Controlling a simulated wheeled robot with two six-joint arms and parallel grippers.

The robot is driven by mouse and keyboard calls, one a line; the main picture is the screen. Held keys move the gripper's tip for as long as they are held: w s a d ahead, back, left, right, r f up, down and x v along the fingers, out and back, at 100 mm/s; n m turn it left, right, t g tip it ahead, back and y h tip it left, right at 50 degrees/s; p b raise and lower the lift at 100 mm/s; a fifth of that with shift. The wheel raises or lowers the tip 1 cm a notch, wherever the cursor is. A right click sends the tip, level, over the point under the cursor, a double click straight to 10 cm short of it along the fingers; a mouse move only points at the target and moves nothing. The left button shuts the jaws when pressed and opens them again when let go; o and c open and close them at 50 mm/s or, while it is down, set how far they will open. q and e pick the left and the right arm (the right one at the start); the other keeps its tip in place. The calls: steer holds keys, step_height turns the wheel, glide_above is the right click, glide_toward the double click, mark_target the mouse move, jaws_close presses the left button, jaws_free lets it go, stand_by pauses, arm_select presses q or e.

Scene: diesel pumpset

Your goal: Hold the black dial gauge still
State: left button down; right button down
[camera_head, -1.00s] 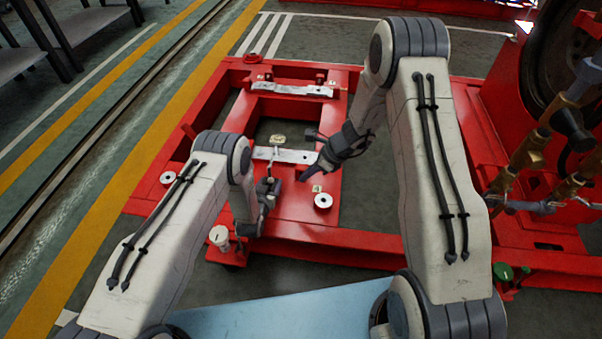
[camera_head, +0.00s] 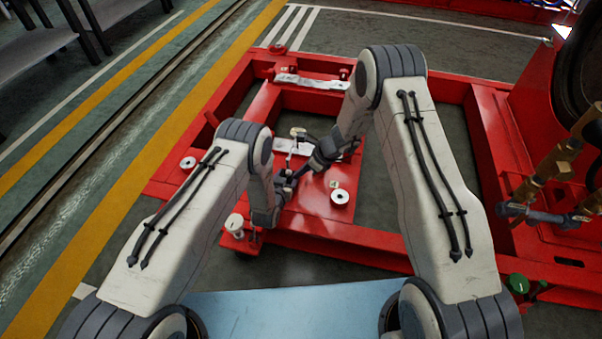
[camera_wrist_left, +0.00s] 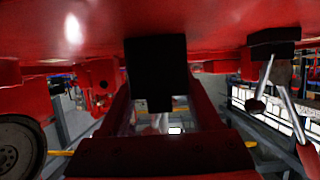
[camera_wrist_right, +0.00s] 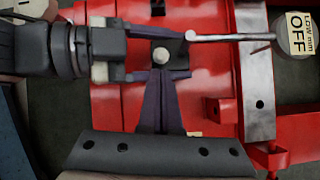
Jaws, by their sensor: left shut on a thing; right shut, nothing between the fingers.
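The dial gauge stands on the red frame (camera_head: 312,215). A black block at its base (camera_wrist_right: 178,52) carries an upright post. A thin metal rod (camera_wrist_right: 230,38) runs to a round grey piece with a pale "OFF" label (camera_wrist_right: 297,35). In the head view this top piece (camera_head: 298,132) looks pale and small. My left gripper (camera_head: 284,182) is shut on the black block, which also fills the middle of the left wrist view (camera_wrist_left: 155,72). My right gripper (camera_wrist_right: 160,80) is shut and empty, its tips close beside the block; I cannot tell whether they touch.
Bare metal plates lie across the frame, one at the back (camera_head: 312,83). A white round piece (camera_head: 340,197) sits right of the grippers, another (camera_head: 188,163) to the left. A white cylinder (camera_head: 234,224) stands at the near left corner. The frame's openings show floor.

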mark_target(289, 171)
steer(key=shift+a+r+g+h, duration=0.35)
steer(key=shift+a+h, duration=0.1)
steer(key=shift+h, duration=0.55)
stand_by(0.3)
steer(key=shift+w+a+r+h, duration=0.15)
steer(key=shift+a+h, duration=0.05)
steer(key=shift+h, duration=0.1)
steer(key=shift+w+a+r+g+h, duration=0.25)
steer(key=shift+a+h, duration=0.2)
steer(key=shift+h, duration=0.15)
steer(key=shift+w+a+r, duration=0.1)
steer(key=shift+a+r, duration=0.05)
steer(key=shift+a, duration=0.25)
steer(key=shift+r, duration=0.1)
steer(key=shift+r, duration=0.7)
steer(key=shift+d, duration=0.15)
